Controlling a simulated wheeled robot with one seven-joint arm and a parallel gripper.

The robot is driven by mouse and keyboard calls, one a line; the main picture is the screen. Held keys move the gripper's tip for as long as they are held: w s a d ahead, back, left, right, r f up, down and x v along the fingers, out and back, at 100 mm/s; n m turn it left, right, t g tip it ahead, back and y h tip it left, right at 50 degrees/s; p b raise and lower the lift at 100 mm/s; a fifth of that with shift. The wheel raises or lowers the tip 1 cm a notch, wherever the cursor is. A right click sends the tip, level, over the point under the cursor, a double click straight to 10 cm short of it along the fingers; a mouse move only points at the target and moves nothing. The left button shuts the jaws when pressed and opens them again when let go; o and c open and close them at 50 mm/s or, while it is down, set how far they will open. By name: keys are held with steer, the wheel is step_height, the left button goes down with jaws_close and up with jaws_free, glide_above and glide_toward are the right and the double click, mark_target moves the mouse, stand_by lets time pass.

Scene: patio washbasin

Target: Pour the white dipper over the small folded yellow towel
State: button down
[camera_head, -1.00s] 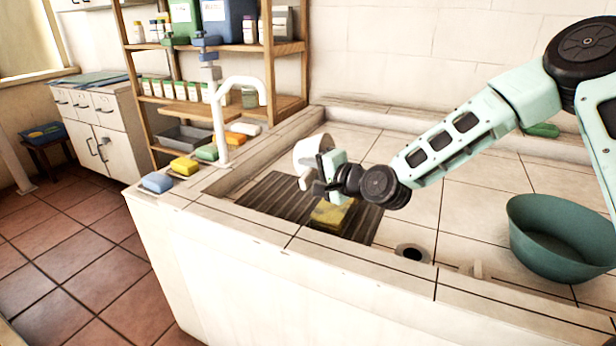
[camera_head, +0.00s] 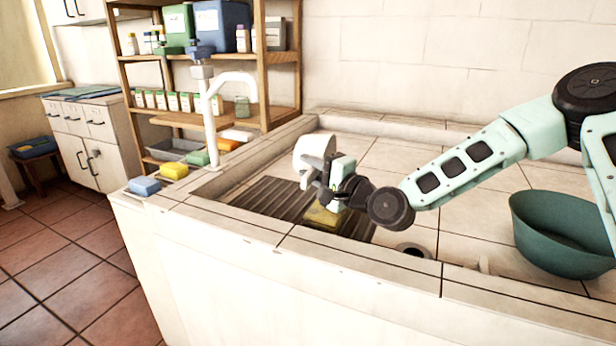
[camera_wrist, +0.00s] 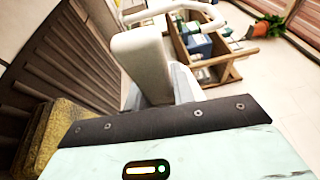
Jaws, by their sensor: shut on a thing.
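The white dipper (camera_head: 314,148) is held in the air over the dark slatted rack in the basin, its cup on the far left side of my gripper. My gripper (camera_head: 318,186) is shut on it. The towel also shows at the lower left of the wrist view (camera_wrist: 52,135). I cannot see inside the dipper.
The dark slatted rack (camera_head: 262,203) lies on the basin floor. A teal bowl (camera_head: 560,240) stands at the right. A white faucet (camera_head: 209,120) rises at the left, near several sponges on the ledge. A drain hole (camera_head: 412,250) is near the front wall.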

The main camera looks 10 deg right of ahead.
steer(key=shift+s+d+f+t+b, duration=0.2)
steer(key=shift+t+b, duration=0.2)
steer(key=shift+b, duration=0.45)
steer(key=shift+d+m+y+b, duration=0.1)
steer(key=shift+m+y+b, duration=0.2)
steer(key=shift+b, duration=0.05)
steer(key=shift+s+d+r+t, duration=0.1)
steer(key=shift+r+t, duration=0.1)
steer(key=shift+t, duration=0.2)
stand_by(0.3)
